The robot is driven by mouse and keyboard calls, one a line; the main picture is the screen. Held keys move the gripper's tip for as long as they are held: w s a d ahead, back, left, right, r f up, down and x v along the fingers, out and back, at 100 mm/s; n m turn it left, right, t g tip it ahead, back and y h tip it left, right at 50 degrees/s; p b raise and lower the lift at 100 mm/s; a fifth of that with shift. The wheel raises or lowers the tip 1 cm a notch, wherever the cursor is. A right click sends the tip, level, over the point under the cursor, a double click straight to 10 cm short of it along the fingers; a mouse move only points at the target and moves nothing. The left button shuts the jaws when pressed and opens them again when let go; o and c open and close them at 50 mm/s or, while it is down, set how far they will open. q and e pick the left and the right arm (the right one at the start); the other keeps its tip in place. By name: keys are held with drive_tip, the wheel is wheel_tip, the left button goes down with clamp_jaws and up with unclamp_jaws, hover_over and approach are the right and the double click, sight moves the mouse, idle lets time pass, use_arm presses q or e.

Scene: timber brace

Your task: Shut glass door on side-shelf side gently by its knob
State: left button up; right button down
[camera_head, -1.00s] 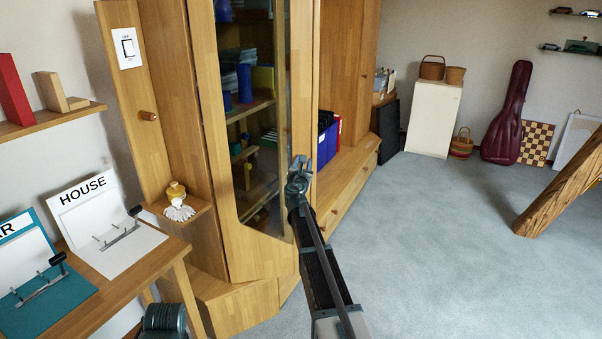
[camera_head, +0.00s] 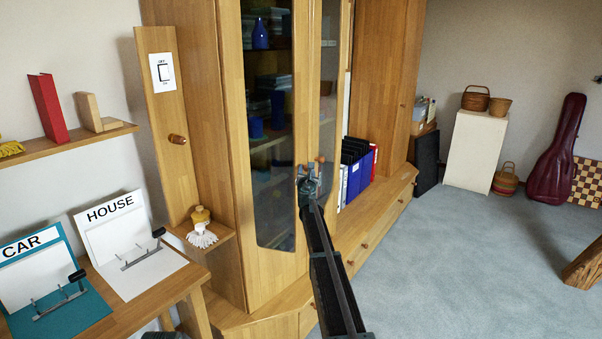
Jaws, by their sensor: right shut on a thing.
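The glass door (camera_head: 300,95) on the side-shelf side is a tall wooden frame around a dark pane. It stands in or nearly in line with the cabinet front; a small remaining gap cannot be ruled out. My right gripper (camera_head: 310,170) is shut at the door's inner edge, at knob height, on the knob, which its jaws mostly hide. A small orange-brown knob (camera_head: 321,159) shows just right of the jaws. My left gripper is not in view; only a dark bit of my left arm shows at the bottom edge.
The side shelf (camera_head: 215,238) holds a yellow-topped brush (camera_head: 201,228) left of the door. The second glass door (camera_head: 329,90) is to the right, then blue binders (camera_head: 357,178) on the low cabinet (camera_head: 380,208).

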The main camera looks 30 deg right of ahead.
drive_tip(key=shift+w+d+r, duration=0.15)
drive_tip(key=shift+w+d, duration=0.4)
drive_tip(key=shift+w+d+r, duration=0.15)
drive_tip(key=shift+w+d, duration=0.35)
drive_tip(key=shift+d, duration=0.05)
drive_tip(key=c, duration=0.8)
unclamp_jaws()
drive_tip(key=shift+w, duration=0.1)
drive_tip(key=shift+o, duration=0.2)
drive_tip(key=shift+a, duration=0.1)
drive_tip(key=shift+s+a, duration=0.3)
drive_tip(key=shift+s, duration=0.25)
drive_tip(key=v, duration=1.5)
drive_tip(key=shift+f+y, duration=0.3)
drive_tip(key=shift+s+a, duration=0.2)
drive_tip(key=shift+a, duration=0.05)
